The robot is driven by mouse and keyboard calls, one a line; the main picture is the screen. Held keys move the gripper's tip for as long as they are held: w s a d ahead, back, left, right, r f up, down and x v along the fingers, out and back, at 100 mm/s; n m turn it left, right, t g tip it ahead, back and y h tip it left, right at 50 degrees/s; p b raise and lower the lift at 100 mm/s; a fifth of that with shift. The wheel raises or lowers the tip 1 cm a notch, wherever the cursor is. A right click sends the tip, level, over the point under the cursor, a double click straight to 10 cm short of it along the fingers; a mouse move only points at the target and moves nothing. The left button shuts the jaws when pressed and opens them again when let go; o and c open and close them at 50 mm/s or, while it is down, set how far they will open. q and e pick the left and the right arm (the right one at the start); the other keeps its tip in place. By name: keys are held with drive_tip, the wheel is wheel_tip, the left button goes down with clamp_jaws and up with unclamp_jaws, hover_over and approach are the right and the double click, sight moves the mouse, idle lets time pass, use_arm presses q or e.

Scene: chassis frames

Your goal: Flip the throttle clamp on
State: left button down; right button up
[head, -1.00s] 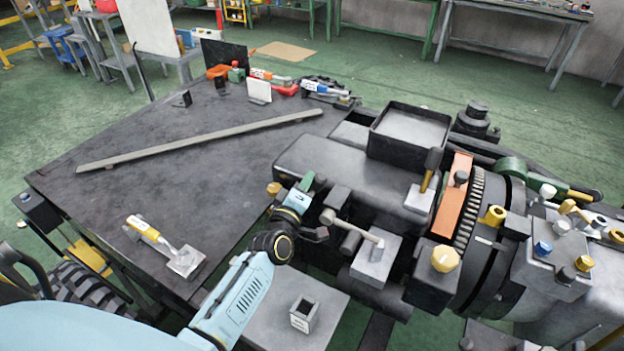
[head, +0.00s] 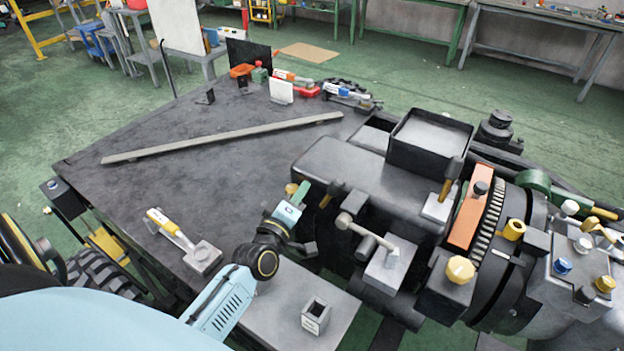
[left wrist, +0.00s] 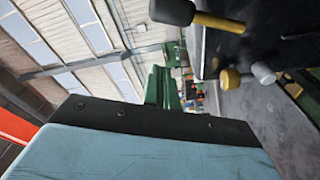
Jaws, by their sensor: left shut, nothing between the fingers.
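Several toggle clamps are in the head view, and I cannot read which is the throttle clamp. One with a yellow and white handle (head: 165,225) lies at the near left of the dark deck, its handle pointing away from its grey block (head: 203,257). A red and white handled clamp (head: 292,79) and a blue and white handled clamp (head: 345,93) are at the far edge. My left gripper (head: 308,247) is shut and empty, right of the yellow clamp and beside the machine, touching no clamp. My right gripper is out of view.
The machine's levers and a grey T-handle (head: 365,232) stand close right of my left gripper. In the left wrist view a black-knobbed brass lever (left wrist: 205,18) shows close. A long bar (head: 225,138) lies across the deck. A small square socket (head: 316,315) stands in front.

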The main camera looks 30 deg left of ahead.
use_arm(q)
drive_tip(key=s, duration=0.3)
drive_tip(key=shift+d+f, duration=0.1)
drive_tip(key=shift+d, duration=0.05)
idle(0.4)
